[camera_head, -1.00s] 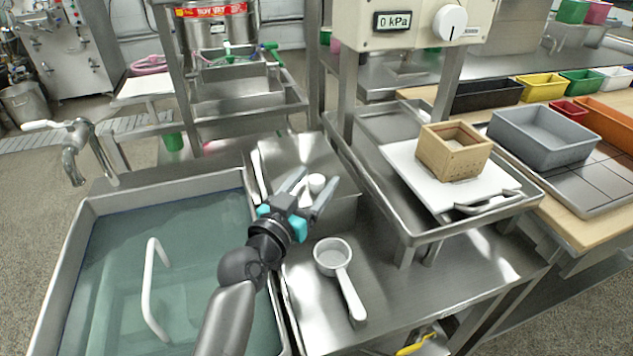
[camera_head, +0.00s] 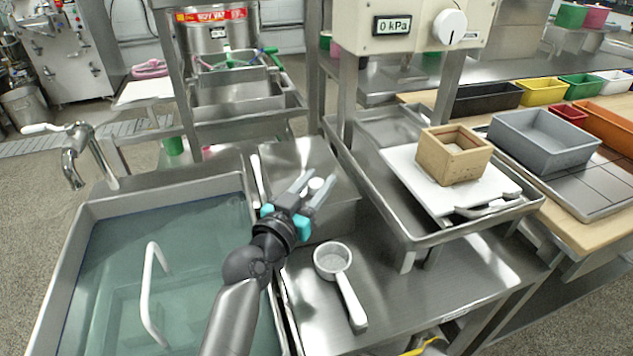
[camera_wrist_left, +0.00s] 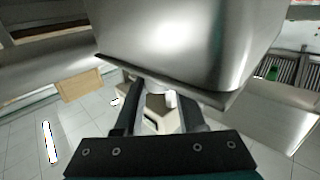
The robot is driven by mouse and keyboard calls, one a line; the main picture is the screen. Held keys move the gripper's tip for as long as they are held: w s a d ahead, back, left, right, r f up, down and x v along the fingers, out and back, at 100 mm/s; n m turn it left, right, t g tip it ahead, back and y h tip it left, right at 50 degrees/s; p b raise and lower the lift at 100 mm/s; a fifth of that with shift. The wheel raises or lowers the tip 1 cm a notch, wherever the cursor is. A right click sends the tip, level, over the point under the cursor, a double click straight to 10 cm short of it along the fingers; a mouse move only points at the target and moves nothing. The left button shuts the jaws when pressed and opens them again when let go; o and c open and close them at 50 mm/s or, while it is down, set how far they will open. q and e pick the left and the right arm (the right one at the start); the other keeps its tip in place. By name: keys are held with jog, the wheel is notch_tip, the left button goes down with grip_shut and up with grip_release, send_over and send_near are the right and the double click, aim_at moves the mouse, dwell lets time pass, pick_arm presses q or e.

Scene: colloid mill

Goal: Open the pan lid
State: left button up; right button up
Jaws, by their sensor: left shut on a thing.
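The pan with its steel lid (camera_head: 298,156) stands on the steel bench beside the water tank. The lid lies on the pan, with no gap that I can make out. A small white knob (camera_head: 316,184) shows on the lid. My left gripper (camera_head: 316,186) reaches over the lid from the front, its two fingers on either side of the knob and shut on it. In the left wrist view the steel pan (camera_wrist_left: 190,40) fills the top, and white shows between the fingers of the gripper (camera_wrist_left: 163,103). My right gripper is not in view.
A white-handled ladle (camera_head: 345,285) lies on the bench in front of the pan. The water tank (camera_head: 110,200) is at the left. A tray (camera_head: 405,225) with a white board and a wooden box mould (camera_head: 453,155) stands at the right, under the press.

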pick_arm(q)
grip_shut()
dwell(0.7)
